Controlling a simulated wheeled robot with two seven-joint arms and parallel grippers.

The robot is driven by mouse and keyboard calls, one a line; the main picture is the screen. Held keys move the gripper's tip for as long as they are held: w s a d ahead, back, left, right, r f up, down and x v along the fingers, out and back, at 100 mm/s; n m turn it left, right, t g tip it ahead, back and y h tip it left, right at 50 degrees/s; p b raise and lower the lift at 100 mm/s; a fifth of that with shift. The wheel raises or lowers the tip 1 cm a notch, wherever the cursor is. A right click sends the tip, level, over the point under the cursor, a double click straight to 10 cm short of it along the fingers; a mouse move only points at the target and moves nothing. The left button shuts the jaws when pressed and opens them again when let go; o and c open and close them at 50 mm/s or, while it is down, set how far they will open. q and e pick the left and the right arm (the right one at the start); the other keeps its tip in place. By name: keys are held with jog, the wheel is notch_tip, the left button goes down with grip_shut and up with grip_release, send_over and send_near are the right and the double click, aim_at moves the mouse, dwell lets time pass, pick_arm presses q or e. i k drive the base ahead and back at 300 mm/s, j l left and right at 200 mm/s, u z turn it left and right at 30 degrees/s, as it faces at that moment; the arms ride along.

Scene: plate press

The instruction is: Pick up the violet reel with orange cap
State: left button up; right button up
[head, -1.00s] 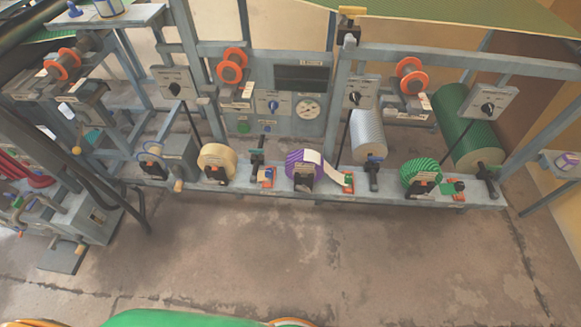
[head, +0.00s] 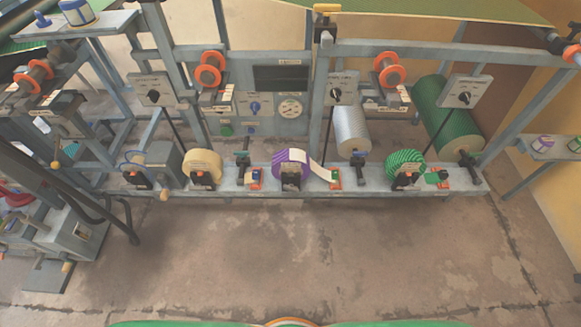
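A violet-and-white roll (head: 290,165) sits on the low rail of the press, with a pale strip running off it to the right. I see no orange cap on it. A small white reel with a violet band (head: 543,142) stands on the side shelf at the right edge; I cannot tell whether it has an orange cap. Neither of my grippers is in view.
A white-and-blue reel (head: 574,146) also stands on the right shelf (head: 535,158). A blue-and-white container (head: 76,12) stands on the upper left shelf (head: 100,24). The press frame spans the middle. The concrete floor (head: 300,260) in front is clear.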

aim_at(281, 162)
jog(key=i+l+u, duration=0.2)
jog(key=i+l, duration=0.2)
jog(key=i+l+u, duration=0.25)
jog(key=i+l, duration=0.25)
jog(key=i+l+u, duration=0.2)
jog(key=i+l, duration=0.2)
jog(key=l, duration=0.2)
